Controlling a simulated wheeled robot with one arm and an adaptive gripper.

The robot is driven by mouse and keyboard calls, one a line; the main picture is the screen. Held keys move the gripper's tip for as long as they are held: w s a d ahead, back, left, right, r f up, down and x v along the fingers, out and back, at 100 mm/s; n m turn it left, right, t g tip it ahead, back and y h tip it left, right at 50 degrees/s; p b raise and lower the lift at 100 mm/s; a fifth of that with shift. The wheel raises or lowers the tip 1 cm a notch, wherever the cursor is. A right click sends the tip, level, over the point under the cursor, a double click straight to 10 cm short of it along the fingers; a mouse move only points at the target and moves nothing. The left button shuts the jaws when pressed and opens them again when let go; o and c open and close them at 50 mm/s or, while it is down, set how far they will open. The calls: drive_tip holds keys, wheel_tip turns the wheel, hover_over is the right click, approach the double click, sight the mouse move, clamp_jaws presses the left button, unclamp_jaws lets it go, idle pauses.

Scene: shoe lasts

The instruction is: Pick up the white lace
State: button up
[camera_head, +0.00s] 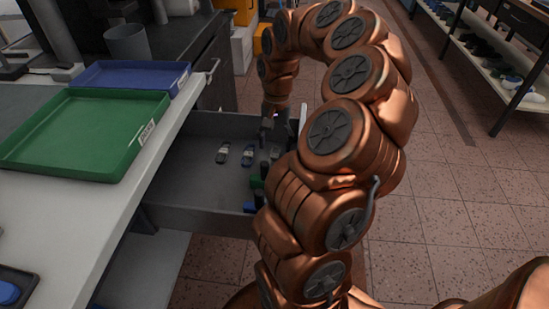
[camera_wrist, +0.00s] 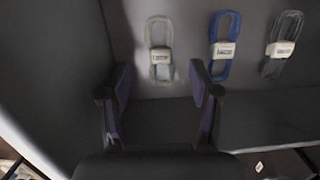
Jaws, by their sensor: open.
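The white lace (camera_wrist: 159,52) is a pale looped bundle with a light band around it, lying flat in an open grey drawer (camera_head: 180,185). In the wrist view my gripper (camera_wrist: 158,95) is open and empty. Its two fingers are spread wide, with the lace just beyond their tips and between their lines. In the head view my gripper (camera_head: 268,124) is small and partly hidden above the drawer's far part.
A blue lace (camera_wrist: 224,38) and a dark grey lace (camera_wrist: 282,45) lie right of the white one. A green tray (camera_head: 85,130) and blue tray (camera_head: 130,75) stand on the worktop left. The drawer's walls surround the laces.

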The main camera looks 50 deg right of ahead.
sight(274, 155)
drive_tip(key=shift+s+a+f, duration=0.1)
drive_tip(key=shift+a+f, duration=0.05)
drive_tip(key=shift+f, duration=0.7)
drive_tip(key=shift+s+a+f, duration=0.1)
drive_tip(key=shift+f, duration=0.7)
drive_tip(key=c, duration=0.8)
drive_tip(key=shift+w+r, duration=0.1)
drive_tip(key=shift+c, duration=0.2)
